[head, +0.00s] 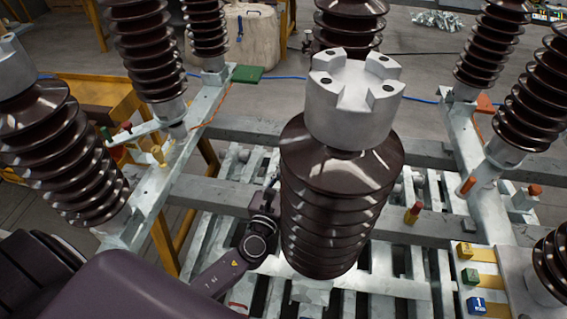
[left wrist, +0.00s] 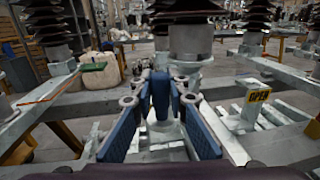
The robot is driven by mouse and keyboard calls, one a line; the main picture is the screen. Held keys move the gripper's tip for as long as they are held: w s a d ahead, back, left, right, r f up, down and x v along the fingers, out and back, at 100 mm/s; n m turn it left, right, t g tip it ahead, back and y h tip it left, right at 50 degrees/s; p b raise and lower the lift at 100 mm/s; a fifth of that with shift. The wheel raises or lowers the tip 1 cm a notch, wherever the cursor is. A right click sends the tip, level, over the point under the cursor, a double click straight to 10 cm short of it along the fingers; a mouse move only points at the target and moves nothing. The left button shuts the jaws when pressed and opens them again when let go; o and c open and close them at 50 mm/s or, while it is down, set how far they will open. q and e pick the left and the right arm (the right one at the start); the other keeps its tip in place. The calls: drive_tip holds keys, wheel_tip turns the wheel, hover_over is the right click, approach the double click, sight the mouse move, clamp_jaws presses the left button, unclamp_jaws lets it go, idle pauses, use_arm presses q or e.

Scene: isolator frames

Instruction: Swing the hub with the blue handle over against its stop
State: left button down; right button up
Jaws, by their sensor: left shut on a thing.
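In the left wrist view my left gripper (left wrist: 160,108) has its dark blue fingers drawn together, closed on a narrow blue piece (left wrist: 160,88), which looks like the blue handle. The fingers hide most of it, and its edges are hard to tell from theirs. The hub cannot be made out clearly; pale grey metal shows below and behind the fingers. In the head view my left gripper (head: 265,202) is at the left side of the large brown central insulator, low down over the grey frame. The handle and the stop cannot be made out there. My right gripper is not in view.
The ribbed central insulator (head: 335,205) with its grey cap stands close right of my left arm. More insulators stand left and right on grey beams. Yellow, green and blue blocks (head: 477,305) sit at the lower right.

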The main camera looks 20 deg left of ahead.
use_arm(q)
drive_tip(key=c, duration=1.8)
unclamp_jaws()
drive_tip(key=shift+w, duration=0.15)
drive_tip(key=shift+c, duration=0.2)
drive_tip(key=s+d, duration=0.1)
drive_tip(key=s, duration=1.1)
drive_tip(key=shift+d, duration=0.2)
drive_tip(key=shift+c, duration=0.6)
